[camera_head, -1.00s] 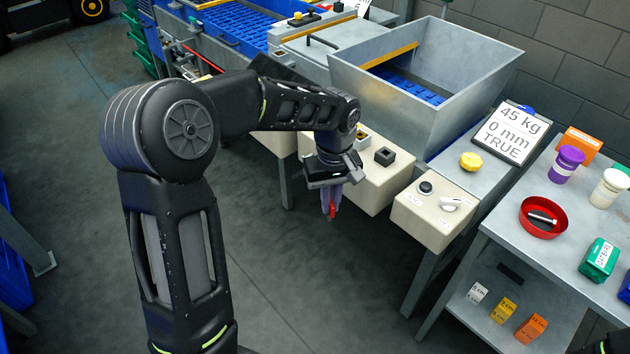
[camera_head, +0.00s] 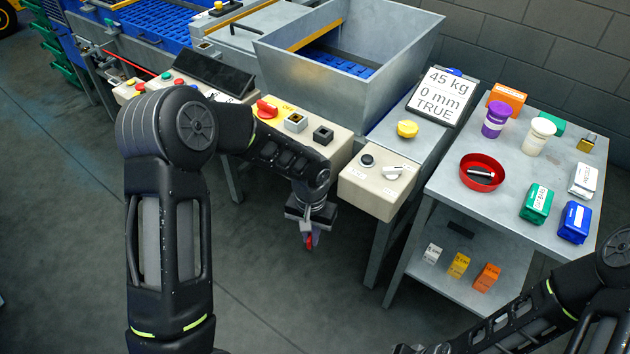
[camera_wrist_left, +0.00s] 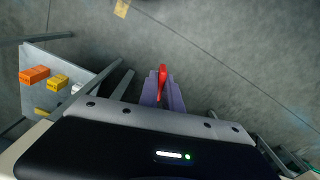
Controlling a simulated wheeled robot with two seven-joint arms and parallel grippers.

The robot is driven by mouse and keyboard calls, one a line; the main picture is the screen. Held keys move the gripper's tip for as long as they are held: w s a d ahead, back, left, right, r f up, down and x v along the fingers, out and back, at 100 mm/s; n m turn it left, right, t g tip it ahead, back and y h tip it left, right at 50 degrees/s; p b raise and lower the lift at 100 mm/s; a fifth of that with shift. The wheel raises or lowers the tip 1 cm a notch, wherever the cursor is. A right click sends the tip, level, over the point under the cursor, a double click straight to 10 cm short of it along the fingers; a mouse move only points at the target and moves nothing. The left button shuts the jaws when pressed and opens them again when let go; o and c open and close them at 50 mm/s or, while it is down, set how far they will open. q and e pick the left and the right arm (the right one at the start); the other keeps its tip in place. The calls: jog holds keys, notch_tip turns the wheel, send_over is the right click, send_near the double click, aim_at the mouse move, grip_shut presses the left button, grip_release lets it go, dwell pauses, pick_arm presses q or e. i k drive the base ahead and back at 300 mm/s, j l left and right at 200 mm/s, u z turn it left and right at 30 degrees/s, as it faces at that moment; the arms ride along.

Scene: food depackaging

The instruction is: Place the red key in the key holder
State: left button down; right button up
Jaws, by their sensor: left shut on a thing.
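The red key (camera_wrist_left: 162,78) is between the purple fingers of my left gripper (camera_wrist_left: 163,92), which is shut on it, and its tip sticks out past them. In the head view the red key (camera_head: 309,242) hangs below my left gripper (camera_head: 312,236), over the floor in front of the beige control panel (camera_head: 338,152). A grey square socket (camera_head: 295,122) and a black square socket (camera_head: 323,135) stand on that panel; I cannot tell which one, if either, is the key holder. My right arm enters at lower right, its dark end (camera_head: 425,349) cut by the bottom edge.
A red switch (camera_head: 266,108) sits on a yellow plate on the panel. A second beige box (camera_head: 372,194) with knobs stands to the right. A grey table (camera_head: 455,207) holds a red bowl (camera_head: 464,179), bottles and packages. The steel hopper (camera_head: 390,75) stands behind the panel.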

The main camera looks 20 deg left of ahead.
aim_at(324, 140)
jog(key=z, duration=1.2)
jog(key=k+j+z, duration=0.15)
jog(key=j+z, duration=0.3)
jog(key=k+j+z, duration=0.25)
jog(key=j+z, duration=0.15)
jog(key=k+j+z, duration=0.25)
jog(key=j+z, duration=0.2)
jog(key=k+j+z, duration=0.45)
jog(key=k+j, duration=0.2)
jog(key=k, duration=0.15)
jog(key=k+j, duration=0.2)
jog(key=k, duration=0.2)
jog(key=k+j, duration=0.2)
jog(key=k, duration=0.15)
